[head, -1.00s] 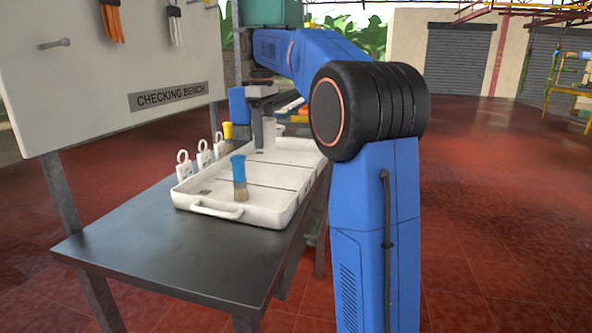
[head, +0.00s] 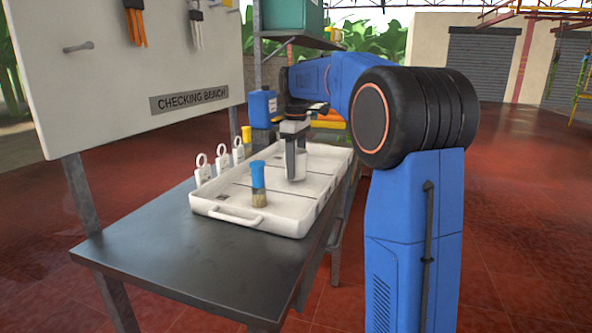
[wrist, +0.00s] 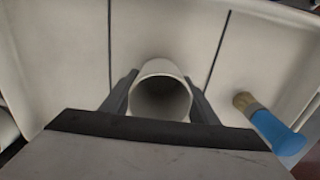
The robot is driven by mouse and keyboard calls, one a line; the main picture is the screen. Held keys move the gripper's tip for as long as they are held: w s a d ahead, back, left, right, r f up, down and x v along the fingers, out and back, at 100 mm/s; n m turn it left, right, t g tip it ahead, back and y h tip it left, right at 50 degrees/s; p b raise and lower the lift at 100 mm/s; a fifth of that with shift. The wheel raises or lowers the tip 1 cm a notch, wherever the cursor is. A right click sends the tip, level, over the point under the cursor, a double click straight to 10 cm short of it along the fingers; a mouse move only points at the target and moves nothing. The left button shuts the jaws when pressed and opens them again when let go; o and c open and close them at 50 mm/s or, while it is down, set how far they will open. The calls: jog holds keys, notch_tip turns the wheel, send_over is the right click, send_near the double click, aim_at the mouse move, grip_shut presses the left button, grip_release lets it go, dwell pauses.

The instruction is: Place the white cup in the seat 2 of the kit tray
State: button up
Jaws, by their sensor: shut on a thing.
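The white cup (wrist: 160,92) is upright between the two fingers of my gripper (wrist: 160,100) in the wrist view, its open mouth facing the camera. In the head view my gripper (head: 296,165) points down over the kit tray with the cup (head: 299,168) between its fingers, partly hidden by them. The white kit tray (head: 245,222) lies on the bench, split by dark lines. I cannot tell whether the cup touches the tray floor. A blue-handled brush (head: 258,180) stands in the near part of the tray; it also shows in the wrist view (wrist: 272,126).
White ringed tags (head: 201,172) stand along the tray's left side. A blue container (head: 263,106) and a yellow-topped item (head: 246,134) are behind them. The dark bench (head: 190,240) is bare in front of the tray. A signboard (head: 130,70) rises at the left.

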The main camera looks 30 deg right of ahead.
jog(key=shift+f, duration=0.7)
jog(key=o, duration=1.1)
jog(key=shift+f, duration=0.1)
notch_tip(320, 180, up, 12)
jog(key=shift+r, duration=0.15)
jog(key=shift+s, duration=0.1)
